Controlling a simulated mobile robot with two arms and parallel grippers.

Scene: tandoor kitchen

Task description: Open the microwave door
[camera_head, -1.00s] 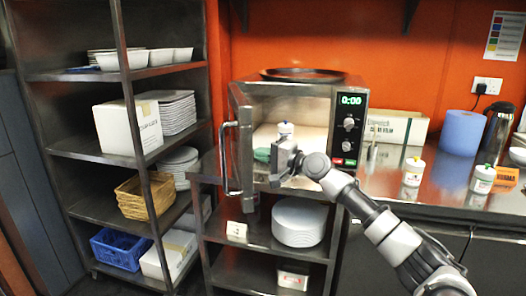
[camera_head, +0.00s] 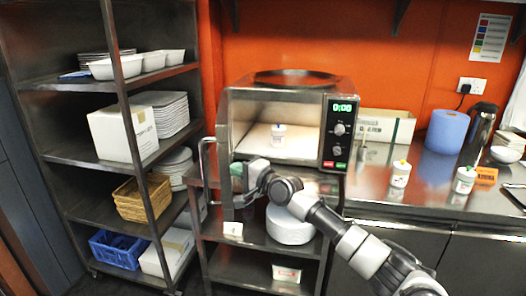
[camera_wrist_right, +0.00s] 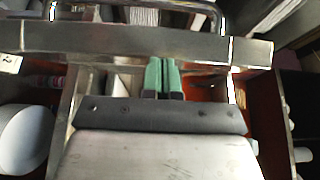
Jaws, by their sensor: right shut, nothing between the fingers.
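A white cup with a blue lid (camera_head: 278,135) is inside. My right gripper (camera_head: 237,172) is at the inner side of the door, low near its free edge. In the right wrist view its green fingertips (camera_wrist_right: 161,75) are together and empty, close against the metal door edge (camera_wrist_right: 200,45); contact cannot be told. The handle (camera_wrist_right: 130,5) shows beyond it. My left gripper is not in view.
A shelf rack (camera_head: 165,75) with dishes and boxes stands left of the door. White plates (camera_head: 288,226) sit on a shelf below. Small jars (camera_head: 400,174), a blue roll (camera_head: 447,131) and a flask (camera_head: 478,135) are on the counter to the right.

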